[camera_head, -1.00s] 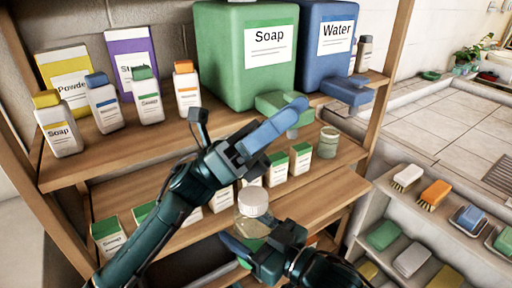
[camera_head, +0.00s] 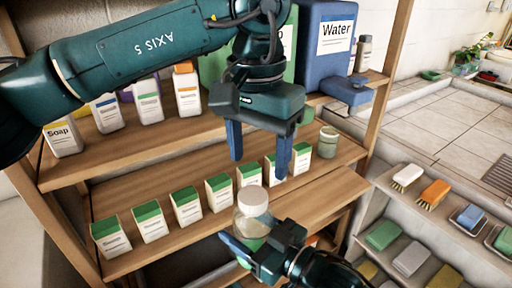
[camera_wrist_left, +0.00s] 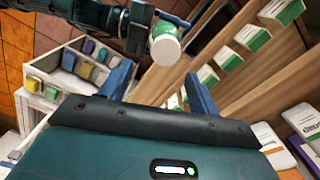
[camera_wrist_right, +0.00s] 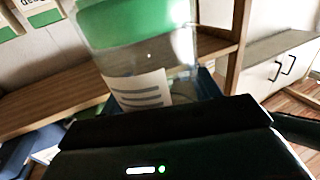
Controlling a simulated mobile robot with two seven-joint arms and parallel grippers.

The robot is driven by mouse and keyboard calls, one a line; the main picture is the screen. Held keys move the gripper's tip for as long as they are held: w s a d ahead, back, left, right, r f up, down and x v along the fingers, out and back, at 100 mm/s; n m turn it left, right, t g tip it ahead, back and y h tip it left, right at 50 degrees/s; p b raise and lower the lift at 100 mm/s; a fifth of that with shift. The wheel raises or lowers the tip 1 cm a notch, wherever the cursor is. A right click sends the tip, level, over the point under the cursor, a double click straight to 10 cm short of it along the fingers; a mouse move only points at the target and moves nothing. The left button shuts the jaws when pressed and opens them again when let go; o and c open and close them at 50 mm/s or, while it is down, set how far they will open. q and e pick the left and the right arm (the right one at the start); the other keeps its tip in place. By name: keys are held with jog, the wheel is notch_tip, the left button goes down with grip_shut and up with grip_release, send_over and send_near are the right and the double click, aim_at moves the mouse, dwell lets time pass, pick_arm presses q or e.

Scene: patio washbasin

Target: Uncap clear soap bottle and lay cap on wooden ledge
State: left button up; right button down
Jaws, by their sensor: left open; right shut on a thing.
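The clear soap bottle (camera_head: 246,228) has a white cap (camera_head: 254,201) on it and green liquid inside. It stands about upright in front of the shelves. My right gripper (camera_head: 244,250) is shut on its lower part; the right wrist view shows its label and green contents close up (camera_wrist_right: 140,60). My left gripper (camera_head: 258,168) is open and empty, fingers pointing down, a little above the cap. In the left wrist view the cap (camera_wrist_left: 165,52) lies beyond the open fingers, apart from them. A bare wooden ledge (camera_head: 325,197) juts out right of the bottle.
A row of green-topped cartons (camera_head: 186,206) lines the shelf behind. A green jar (camera_head: 328,142) stands at its right end. The blue Water container (camera_head: 325,45) and several bottles are above. A low rack (camera_head: 400,215) with brushes and sponges is at right.

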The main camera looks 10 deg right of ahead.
aim_at(256, 195)
pick_arm(q)
jog(key=shift+w+a+f, duration=0.15)
notch_tip(256, 195, down, 8)
jog(key=shift+r, duration=0.25)
jog(key=shift+c, duration=0.2)
